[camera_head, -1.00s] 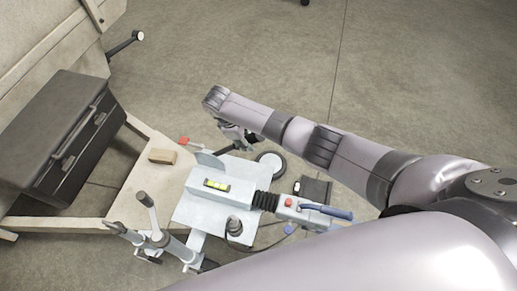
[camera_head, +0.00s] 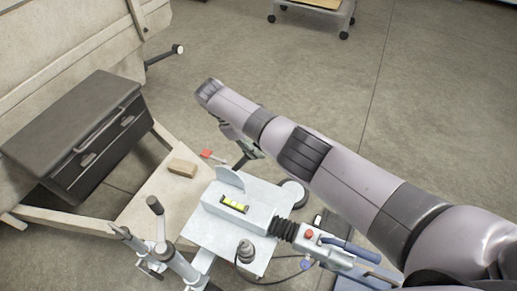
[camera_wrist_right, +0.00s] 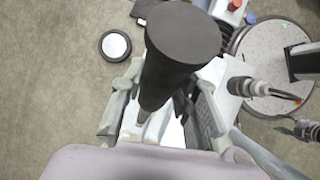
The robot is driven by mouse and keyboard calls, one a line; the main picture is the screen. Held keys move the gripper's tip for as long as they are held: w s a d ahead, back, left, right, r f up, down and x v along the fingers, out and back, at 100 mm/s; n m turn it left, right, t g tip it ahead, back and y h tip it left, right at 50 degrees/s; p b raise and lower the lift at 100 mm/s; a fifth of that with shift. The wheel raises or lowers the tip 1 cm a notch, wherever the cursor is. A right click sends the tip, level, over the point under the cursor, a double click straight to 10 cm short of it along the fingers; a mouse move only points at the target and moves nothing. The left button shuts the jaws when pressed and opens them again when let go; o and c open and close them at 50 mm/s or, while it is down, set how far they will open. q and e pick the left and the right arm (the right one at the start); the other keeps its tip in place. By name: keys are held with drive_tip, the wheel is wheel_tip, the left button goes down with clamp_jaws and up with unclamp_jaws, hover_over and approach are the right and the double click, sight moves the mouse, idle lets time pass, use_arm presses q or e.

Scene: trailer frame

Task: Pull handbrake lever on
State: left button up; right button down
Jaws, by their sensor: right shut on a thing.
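The handbrake lever's thick black grip (camera_wrist_right: 183,45) stands between the fingers of my right gripper (camera_wrist_right: 163,112) in the right wrist view. The fingers are closed around its lower part, and its round end points toward the camera. In the head view my right gripper (camera_head: 241,143) is beyond the pale trailer drawbar plate (camera_head: 205,232), partly hidden by my own forearm. The lever is mostly hidden there, so its angle is hard to tell. My left gripper is in neither view.
A spirit level (camera_head: 235,204) sits on the drawbar housing. A blue coupling handle (camera_head: 350,250) is near my right arm. A jockey-wheel post with a crank (camera_head: 157,218) stands at front left. A black toolbox (camera_head: 80,130) is at left. Open floor lies beyond my arm.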

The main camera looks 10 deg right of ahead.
drive_tip(key=shift+w+a+r, duration=0.1)
drive_tip(key=shift+w+a, duration=0.05)
drive_tip(key=c, duration=1.4)
unclamp_jaws()
drive_tip(key=shift+o, duration=0.9)
drive_tip(key=v, duration=0.7)
drive_tip(key=shift+a, duration=0.1)
